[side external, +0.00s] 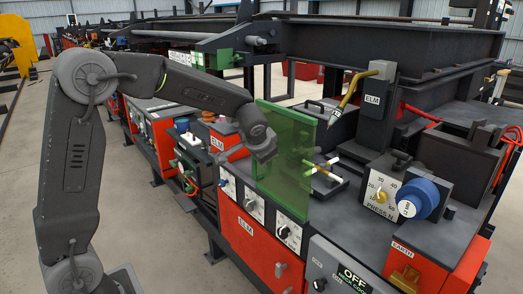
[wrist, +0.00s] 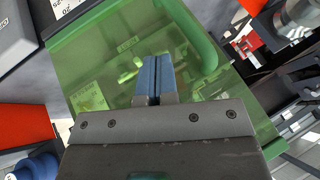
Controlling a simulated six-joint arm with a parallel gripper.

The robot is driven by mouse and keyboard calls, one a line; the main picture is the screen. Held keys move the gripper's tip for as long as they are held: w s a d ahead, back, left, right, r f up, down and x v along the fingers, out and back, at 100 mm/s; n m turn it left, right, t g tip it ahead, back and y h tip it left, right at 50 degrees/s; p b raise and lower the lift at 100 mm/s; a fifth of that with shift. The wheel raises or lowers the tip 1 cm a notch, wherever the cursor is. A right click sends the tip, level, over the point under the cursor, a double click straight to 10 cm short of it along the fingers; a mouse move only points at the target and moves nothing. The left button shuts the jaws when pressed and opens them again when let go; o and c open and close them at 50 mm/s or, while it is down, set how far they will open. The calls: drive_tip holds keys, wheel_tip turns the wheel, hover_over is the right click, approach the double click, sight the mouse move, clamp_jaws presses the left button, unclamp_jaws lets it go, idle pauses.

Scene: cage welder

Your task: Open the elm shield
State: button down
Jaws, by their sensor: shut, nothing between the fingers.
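The elm shield (side external: 284,158) is a see-through green panel standing upright at the front of the ELM station in the side view. Behind it are the welding torch and a small clamp fixture. In the wrist view the shield (wrist: 95,65) fills most of the picture, with a curved green handle (wrist: 203,40) near its top. My gripper (wrist: 153,62) is shut and empty, with its blue fingertips in front of the panel, to the left of the handle. In the side view my wrist is at the shield's left side and the fingertips are hidden; I cannot tell whether they touch the panel.
The torch (side external: 347,92) hangs from the ELM-labelled post (side external: 375,105). A PRESS N dial box with a blue knob (side external: 418,198) stands to the right. The red ELM cabinet (side external: 255,240) with dials is below the shield. Another station lies to the left.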

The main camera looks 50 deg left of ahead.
drive_tip(key=shift+w+a+r, duration=0.1)
drive_tip(key=shift+w+a, duration=0.05)
drive_tip(key=shift+a, duration=0.6)
drive_tip(key=shift+w+a, duration=0.1)
drive_tip(key=shift+a, duration=0.6)
drive_tip(key=a, duration=2.4)
drive_tip(key=shift+a, duration=0.25)
drive_tip(key=shift+d, duration=0.1)
drive_tip(key=s+d+r, duration=0.5)
drive_tip(key=d+r, duration=0.2)
drive_tip(key=r, duration=0.1)
drive_tip(key=shift+s+d, duration=0.2)
drive_tip(key=shift+d, duration=0.2)
